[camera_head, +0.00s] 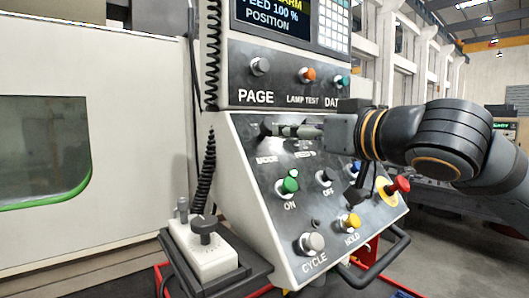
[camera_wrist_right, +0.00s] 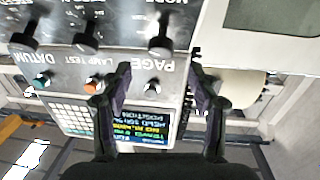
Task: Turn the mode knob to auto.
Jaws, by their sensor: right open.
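The mode knob (camera_head: 265,131) is a black knob at the upper left of the sloped lower panel (camera_head: 262,185), above a partly covered MODE label. My right gripper (camera_head: 279,131) comes in from the right with its fingertips close to the knob. In the right wrist view, which is upside down, the knob (camera_wrist_right: 160,40) stands between the lines of the two open fingers, right gripper (camera_wrist_right: 160,62), just ahead of their tips. I cannot tell whether a finger touches it. The knob's pointer and its position marks cannot be read. My left gripper is not in view.
Two more black knobs (camera_wrist_right: 88,38) stand beside the mode knob. Below are a green ON button (camera_head: 290,183), a red emergency button (camera_head: 399,185) and a yellow HOLD button (camera_head: 352,221). The upper panel (camera_head: 290,75) with its screen overhangs. A handwheel box (camera_head: 203,252) sits at lower left.

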